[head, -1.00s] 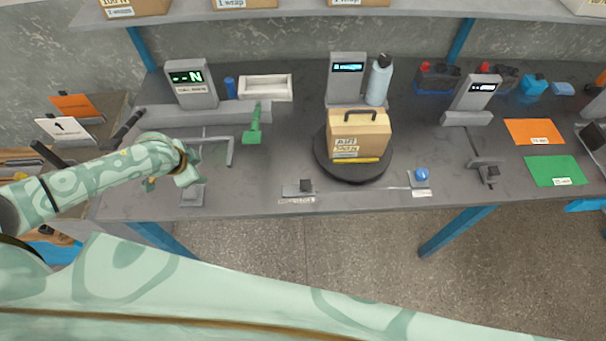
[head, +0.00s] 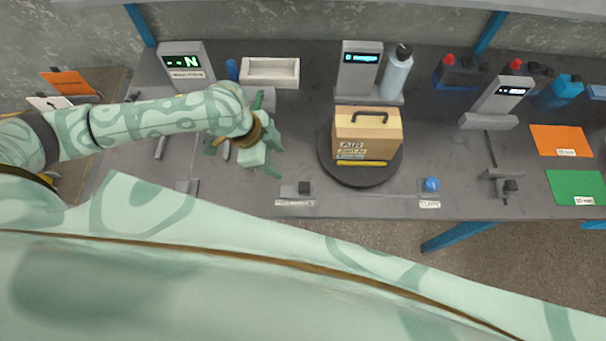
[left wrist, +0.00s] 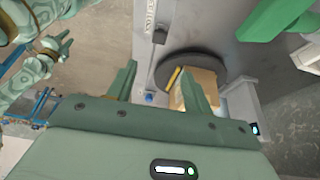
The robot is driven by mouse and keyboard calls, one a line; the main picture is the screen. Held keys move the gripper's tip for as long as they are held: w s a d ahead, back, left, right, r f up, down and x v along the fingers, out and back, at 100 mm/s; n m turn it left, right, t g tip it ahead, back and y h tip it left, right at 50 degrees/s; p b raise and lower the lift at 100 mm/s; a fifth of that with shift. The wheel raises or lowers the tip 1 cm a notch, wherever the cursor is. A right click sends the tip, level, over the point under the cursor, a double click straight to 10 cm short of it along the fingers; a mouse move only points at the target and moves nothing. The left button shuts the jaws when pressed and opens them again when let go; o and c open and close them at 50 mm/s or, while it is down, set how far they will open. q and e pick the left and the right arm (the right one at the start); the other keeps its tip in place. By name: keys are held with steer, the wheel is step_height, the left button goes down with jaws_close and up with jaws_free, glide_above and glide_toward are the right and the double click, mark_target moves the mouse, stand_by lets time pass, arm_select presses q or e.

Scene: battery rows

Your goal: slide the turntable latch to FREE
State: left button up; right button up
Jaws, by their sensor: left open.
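The turntable (head: 391,172) is a dark round disc carrying a cardboard box (head: 385,131) with a handle. Left of it, near the table's front edge, a small black knob (head: 304,187) sits on a grey plate with a label too small to read; I take it for the latch. It also shows in the left wrist view (left wrist: 159,37), beyond the fingers. My left gripper (head: 248,163) is open and empty above the table, left of and behind the knob, apart from it. In the left wrist view, a patterned arm with a gripper (left wrist: 58,43), seemingly my right, shows at upper left; its jaws are unclear.
A blue button (head: 431,184) stands at the front right of the turntable. A white tray (head: 270,72), a display (head: 359,66) and a bottle (head: 397,73) stand behind. The table between knob and turntable looks clear.

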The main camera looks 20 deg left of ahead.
arm_select(q)
steer(key=b+x, duration=0.3)
steer(key=x, duration=1.2)
steer(key=shift+b, duration=0.4)
steer(key=shift+r, duration=0.1)
